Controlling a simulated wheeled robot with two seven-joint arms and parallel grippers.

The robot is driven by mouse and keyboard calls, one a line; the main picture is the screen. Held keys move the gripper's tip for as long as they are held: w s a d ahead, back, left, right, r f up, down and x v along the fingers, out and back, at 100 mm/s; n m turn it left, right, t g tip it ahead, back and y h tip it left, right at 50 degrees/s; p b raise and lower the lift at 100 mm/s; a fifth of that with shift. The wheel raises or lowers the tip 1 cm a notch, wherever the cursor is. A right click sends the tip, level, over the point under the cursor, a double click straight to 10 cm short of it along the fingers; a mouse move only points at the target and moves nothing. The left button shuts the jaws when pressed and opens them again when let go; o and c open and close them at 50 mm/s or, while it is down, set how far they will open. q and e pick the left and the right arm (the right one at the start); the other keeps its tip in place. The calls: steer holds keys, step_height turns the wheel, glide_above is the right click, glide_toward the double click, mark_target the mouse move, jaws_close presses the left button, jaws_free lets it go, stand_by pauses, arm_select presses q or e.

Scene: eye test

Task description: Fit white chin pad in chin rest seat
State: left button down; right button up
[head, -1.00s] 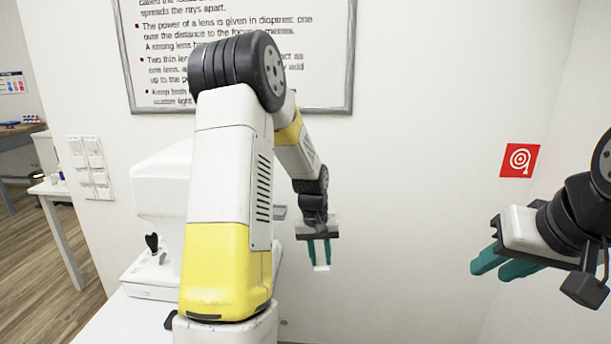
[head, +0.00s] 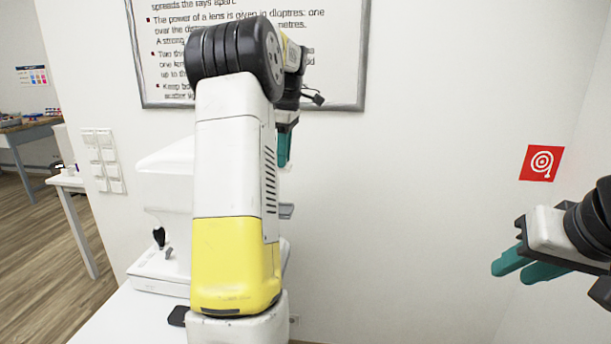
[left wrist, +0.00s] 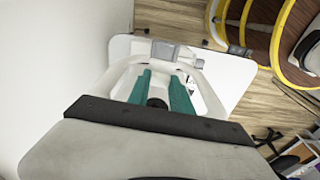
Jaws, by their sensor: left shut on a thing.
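My left gripper (head: 284,148) is raised behind my own left arm, near the right side of the white eye-test instrument (head: 165,185). Its green fingers point down and are shut on the white chin pad. The pad is hard to make out against the white wall. In the left wrist view, the green fingers (left wrist: 161,80) reach down over white parts of the instrument (left wrist: 228,78), and the pad does not stand out between them. I cannot pick out the chin rest seat with certainty. My right gripper (head: 511,273) is open and empty at the right.
A framed text poster (head: 365,50) hangs on the wall behind my arm. A small black object (head: 178,316) lies on the white table (head: 125,318). A red sign (head: 541,163) is on the wall at right. Wall switches (head: 105,160) are at left. The middle right is clear.

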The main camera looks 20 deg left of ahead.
mark_target(282, 172)
arm_select(q)
steer(key=shift+n, duration=0.4)
steer(key=f, duration=0.3)
steer(key=s+f, duration=0.1)
steer(key=f, duration=0.1)
steer(key=shift+a+f, duration=0.1)
steer(key=shift+f, duration=2.7)
steer(key=shift+f, duration=0.6)
steer(key=c, duration=1.1)
jaws_free()
steer(key=shift+r, duration=0.1)
